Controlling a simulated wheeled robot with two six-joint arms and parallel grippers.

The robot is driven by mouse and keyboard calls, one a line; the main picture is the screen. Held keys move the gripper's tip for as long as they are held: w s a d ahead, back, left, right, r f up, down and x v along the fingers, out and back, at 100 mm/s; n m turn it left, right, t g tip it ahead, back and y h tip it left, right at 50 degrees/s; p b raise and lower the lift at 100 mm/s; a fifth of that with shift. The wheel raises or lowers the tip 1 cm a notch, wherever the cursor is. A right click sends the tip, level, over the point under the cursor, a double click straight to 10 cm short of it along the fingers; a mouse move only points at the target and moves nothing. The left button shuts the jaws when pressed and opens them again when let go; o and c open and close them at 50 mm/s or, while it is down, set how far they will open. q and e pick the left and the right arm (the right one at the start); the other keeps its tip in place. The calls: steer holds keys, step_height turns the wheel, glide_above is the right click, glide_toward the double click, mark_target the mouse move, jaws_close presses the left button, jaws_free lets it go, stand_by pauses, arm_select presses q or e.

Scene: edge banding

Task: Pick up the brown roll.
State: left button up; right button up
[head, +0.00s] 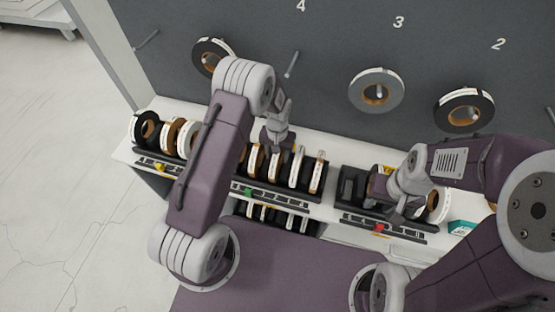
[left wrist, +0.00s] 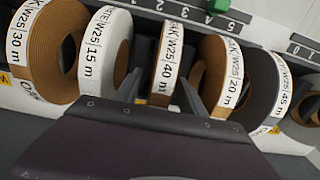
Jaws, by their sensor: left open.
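In the left wrist view several banding rolls stand upright side by side. A brown roll marked 40 m (left wrist: 166,62) is in the middle, between the fingers of my open left gripper (left wrist: 160,82). I cannot tell whether the fingers touch it. Another brown roll, marked 30 m (left wrist: 44,45), stands at the left, and a brown roll marked 20 m (left wrist: 219,72) stands just right of the middle. In the head view my left gripper (head: 276,137) is at the middle rack, partly hiding its rolls. My right gripper (head: 386,190) is over the right rack; its fingers are unclear.
A white roll marked 15 m (left wrist: 105,45) and a dark roll marked 45 m (left wrist: 262,90) stand close to the brown ones. More rolls (head: 168,136) stand in the left rack. Rolls hang on the grey wall (head: 330,55) behind.

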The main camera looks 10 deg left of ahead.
arm_select(q)
steer(key=shift+f, duration=0.1)
jaws_close()
stand_by(1.3)
